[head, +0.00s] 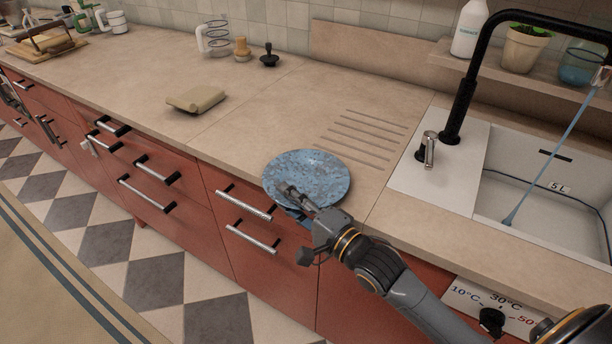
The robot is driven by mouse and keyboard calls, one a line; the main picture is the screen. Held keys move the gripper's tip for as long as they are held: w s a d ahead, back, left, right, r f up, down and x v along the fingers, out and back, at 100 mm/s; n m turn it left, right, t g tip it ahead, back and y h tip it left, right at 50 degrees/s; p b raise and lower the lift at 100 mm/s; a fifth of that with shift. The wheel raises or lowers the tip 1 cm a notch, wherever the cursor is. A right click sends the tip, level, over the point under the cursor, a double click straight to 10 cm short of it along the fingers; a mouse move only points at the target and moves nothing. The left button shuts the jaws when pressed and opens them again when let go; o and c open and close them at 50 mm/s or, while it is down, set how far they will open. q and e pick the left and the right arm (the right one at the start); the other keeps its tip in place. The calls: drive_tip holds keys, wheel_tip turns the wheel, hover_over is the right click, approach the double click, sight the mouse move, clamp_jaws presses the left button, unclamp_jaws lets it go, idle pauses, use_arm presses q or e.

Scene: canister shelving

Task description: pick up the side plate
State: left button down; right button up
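The side plate (312,166) is round and speckled blue, at the front edge of the countertop in the head view. Its near side reaches past the counter edge. My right gripper (291,190) is at the plate's near rim, with a finger over the plate's upper face. The other finger is hidden, so I cannot tell whether the gripper is closed on the rim. More blue shows just below the gripper, partly hidden by it. My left gripper is not in view.
The beige countertop (240,135) is mostly clear, with a folded cloth-like item (197,98) left of the plate. Drain grooves (362,135) lie behind it. A sink (545,205) with a black faucet (462,105) is to the right. Red drawers with bar handles (244,204) are below.

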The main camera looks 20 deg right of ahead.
drive_tip(key=shift+w+a, duration=0.3)
drive_tip(key=shift+w, duration=0.25)
drive_tip(key=shift+s, duration=0.1)
clamp_jaws()
drive_tip(key=shift+r, duration=0.15)
